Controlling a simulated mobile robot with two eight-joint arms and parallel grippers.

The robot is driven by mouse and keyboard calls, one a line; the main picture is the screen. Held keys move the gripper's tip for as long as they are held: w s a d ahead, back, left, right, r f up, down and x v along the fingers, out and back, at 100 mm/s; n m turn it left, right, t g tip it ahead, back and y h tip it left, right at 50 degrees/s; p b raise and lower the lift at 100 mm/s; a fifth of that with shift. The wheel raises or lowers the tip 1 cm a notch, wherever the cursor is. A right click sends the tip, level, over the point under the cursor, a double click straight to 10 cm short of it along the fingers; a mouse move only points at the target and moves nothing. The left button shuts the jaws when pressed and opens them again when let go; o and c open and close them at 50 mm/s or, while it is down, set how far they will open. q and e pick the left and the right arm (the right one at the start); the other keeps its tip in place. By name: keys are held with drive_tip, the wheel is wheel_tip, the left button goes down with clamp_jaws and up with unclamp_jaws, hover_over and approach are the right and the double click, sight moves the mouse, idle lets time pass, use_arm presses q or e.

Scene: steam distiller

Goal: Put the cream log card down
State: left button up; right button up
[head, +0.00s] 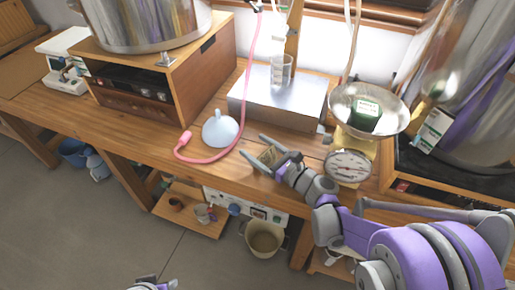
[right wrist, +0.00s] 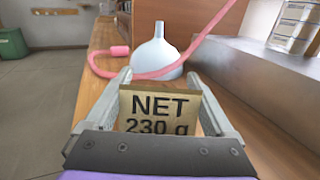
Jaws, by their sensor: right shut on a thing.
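A tan-cream card (right wrist: 158,108) printed "NET 230 g" is between the fingers of my right gripper (head: 259,150), which is shut on it. The card (head: 269,156) shows small in the head view, over the front part of the wooden bench (head: 150,125). In the right wrist view, the card stands upright between the two grey fingers. I cannot tell whether its lower edge touches the bench. My left gripper (head: 153,285) only just shows at the bottom edge of the head view, and its fingers cannot be made out.
A pale blue funnel (head: 220,129) and a pink hose (head: 246,90) lie left of the right gripper. A steel box (head: 280,103) with a glass beaker (head: 281,70) stands behind it. A dial scale (head: 349,165) with a green tin (head: 365,116) is at right. Bench at front left is clear.

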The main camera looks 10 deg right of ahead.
sight(267, 154)
drive_tip(key=shift+f, duration=0.2)
drive_tip(key=o, duration=1)
drive_tip(key=shift+r, duration=0.1)
drive_tip(key=shift+r, duration=0.1)
drive_tip(key=shift+s+d+r, duration=0.15)
drive_tip(key=shift+s, duration=0.05)
drive_tip(key=v, duration=0.7)
drive_tip(key=shift+p, duration=0.3)
